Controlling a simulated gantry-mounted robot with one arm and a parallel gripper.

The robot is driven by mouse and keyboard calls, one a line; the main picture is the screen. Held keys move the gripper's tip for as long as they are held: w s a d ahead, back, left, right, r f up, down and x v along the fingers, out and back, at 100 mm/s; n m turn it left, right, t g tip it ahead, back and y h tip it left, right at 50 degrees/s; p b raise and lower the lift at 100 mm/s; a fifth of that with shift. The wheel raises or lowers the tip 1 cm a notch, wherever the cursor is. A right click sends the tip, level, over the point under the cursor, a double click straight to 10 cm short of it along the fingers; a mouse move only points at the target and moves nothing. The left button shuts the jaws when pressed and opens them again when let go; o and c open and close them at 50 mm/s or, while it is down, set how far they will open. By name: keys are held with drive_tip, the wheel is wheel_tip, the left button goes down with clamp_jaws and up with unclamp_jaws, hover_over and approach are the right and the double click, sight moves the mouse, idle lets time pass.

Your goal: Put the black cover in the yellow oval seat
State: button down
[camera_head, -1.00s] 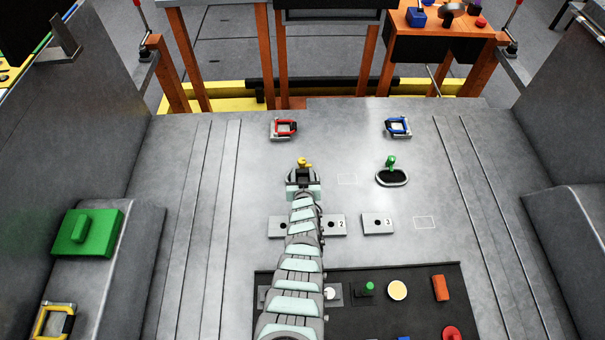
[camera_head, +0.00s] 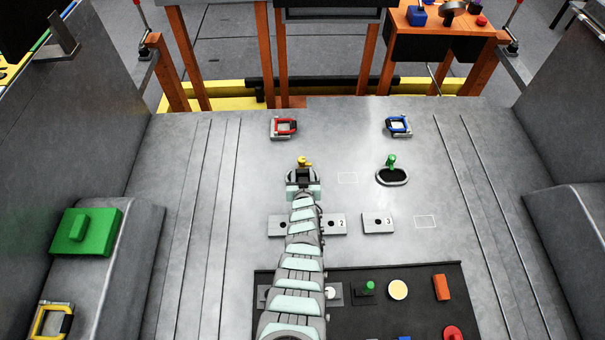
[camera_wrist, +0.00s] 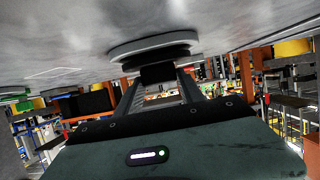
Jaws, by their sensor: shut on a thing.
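My gripper (camera_head: 303,175) is at the yellow oval seat, left of the green one. It hides most of that seat, and the yellow post (camera_head: 303,161) shows just beyond the fingers. In the wrist view, the black cover (camera_wrist: 157,73) is between the two fingertips, which are shut on it. The pale oval rim of the seat (camera_wrist: 150,45) is right at the cover, at the far end of the fingers. I cannot tell whether the cover is inside the rim or just above it.
A green post (camera_head: 392,161) stands at another oval seat (camera_head: 392,183) to the right. Red (camera_head: 284,128) and blue (camera_head: 398,126) handles lie beyond. Numbered plates (camera_head: 377,223) and a black tray (camera_head: 410,279) are nearer me. The floor between the seats is clear.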

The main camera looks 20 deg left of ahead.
drive_tip(key=shift+f+b, duration=0.5)
drive_tip(key=shift+f, duration=0.1)
drive_tip(key=c, duration=0.7)
unclamp_jaws()
drive_tip(key=shift+r, duration=0.1)
drive_tip(key=shift+o, duration=0.2)
drive_tip(key=shift+s+d+r+p, duration=0.15)
drive_tip(key=shift+s+r+p, duration=0.2)
drive_tip(key=shift+p, duration=0.5)
drive_tip(key=p+v, duration=0.8)
drive_tip(key=p, duration=0.1)
drive_tip(key=shift+s+r, duration=0.1)
drive_tip(key=shift+s, duration=0.05)
drive_tip(key=shift+s+d+p, duration=0.35)
drive_tip(key=shift+s+p, duration=0.2)
drive_tip(key=shift+s, duration=0.25)
drive_tip(key=shift+w, duration=0.1)
